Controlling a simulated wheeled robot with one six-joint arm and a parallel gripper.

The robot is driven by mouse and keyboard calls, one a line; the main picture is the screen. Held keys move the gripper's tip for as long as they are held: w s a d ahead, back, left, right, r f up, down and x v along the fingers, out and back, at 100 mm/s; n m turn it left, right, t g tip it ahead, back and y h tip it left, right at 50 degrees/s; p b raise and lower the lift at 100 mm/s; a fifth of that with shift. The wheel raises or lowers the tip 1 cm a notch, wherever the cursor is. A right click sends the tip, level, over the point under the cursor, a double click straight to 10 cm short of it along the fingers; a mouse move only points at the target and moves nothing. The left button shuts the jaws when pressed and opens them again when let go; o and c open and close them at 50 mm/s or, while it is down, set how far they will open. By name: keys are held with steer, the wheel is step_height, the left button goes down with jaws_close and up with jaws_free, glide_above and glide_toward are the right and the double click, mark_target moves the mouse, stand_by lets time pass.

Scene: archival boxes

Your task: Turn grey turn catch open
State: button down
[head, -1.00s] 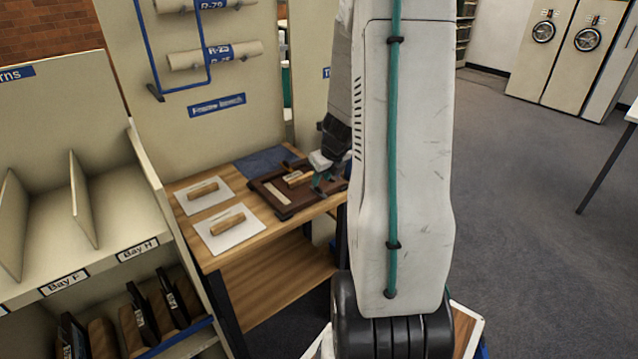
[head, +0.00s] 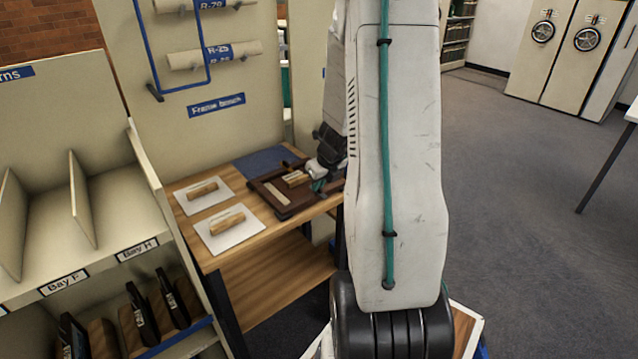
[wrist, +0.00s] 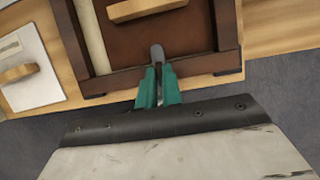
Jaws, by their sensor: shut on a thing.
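The grey turn catch (wrist: 157,54) shows in the wrist view at the near rail of a dark brown frame (wrist: 115,80). Its rounded end points over the frame's brown back panel (wrist: 195,38). My gripper (wrist: 158,82) has its teal fingers closed on the catch's near part, which they hide. In the head view, my gripper (head: 319,185) is at the right side of the frame (head: 285,209), which lies flat on the bench. The catch is too small to make out there.
A wooden block handle (wrist: 145,9) sits on the back panel. Two white boards with wooden handles, the nearer (head: 230,239) and the farther (head: 195,203), lie left of the frame on the wooden bench (head: 205,262). A shelf unit (head: 150,190) stands at the left.

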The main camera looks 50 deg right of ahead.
steer(key=shift+n, duration=0.3)
steer(key=n+y, duration=0.1)
steer(key=n, duration=0.2)
steer(key=shift+d+n+y, duration=0.15)
steer(key=shift+n+y, duration=0.15)
steer(key=n+y, duration=0.1)
steer(key=n, duration=0.3)
steer(key=shift+w+d+n+y, duration=0.1)
steer(key=shift+n+y, duration=0.2)
steer(key=shift+y, duration=0.1)
steer(key=n+g+y, duration=0.1)
steer(key=n, duration=0.3)
steer(key=shift+d+n, duration=0.1)
steer(key=shift+n, duration=0.2)
steer(key=shift+w+n+g+y, duration=0.15)
steer(key=shift+n+g, duration=0.4)
steer(key=shift+n, duration=0.55)
steer(key=shift+n+g+y, duration=0.25)
steer(key=shift+n+g, duration=0.3)
steer(key=shift+n, duration=0.55)
steer(key=c, duration=1.6)
jaws_free()
steer(key=shift+o, duration=0.2)
